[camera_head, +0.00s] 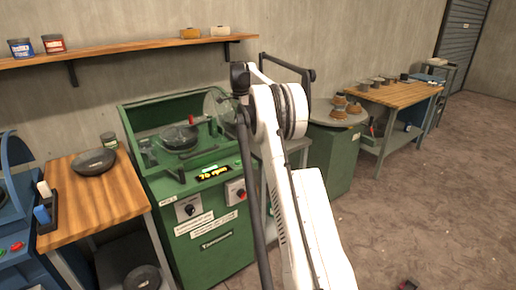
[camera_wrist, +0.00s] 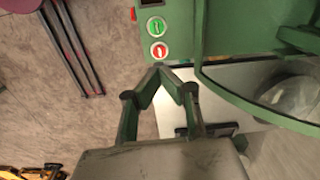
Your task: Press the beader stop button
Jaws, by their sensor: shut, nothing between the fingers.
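In the wrist view a red round button (camera_wrist: 158,50) sits below a green round button (camera_wrist: 155,26) on a green machine panel (camera_wrist: 180,12). My gripper (camera_wrist: 162,70) is shut and empty, its fingertips meeting just below the red button in the picture. The red button is uncovered; I cannot tell if the tips touch the panel. In the head view, a green machine (camera_head: 205,245) with a display and a bowl-shaped part inside stands left of my arm. Another green machine (camera_head: 340,160) stands behind my arm. My gripper cannot be made out there.
A wooden table (camera_head: 120,195) with a dark bowl (camera_head: 95,162) stands left. A shelf (camera_head: 130,48) runs along the wall. A workbench (camera_head: 400,95) stands back right. In the wrist view a curved green bar (camera_wrist: 245,108) is right of my fingers. The right floor is mostly clear.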

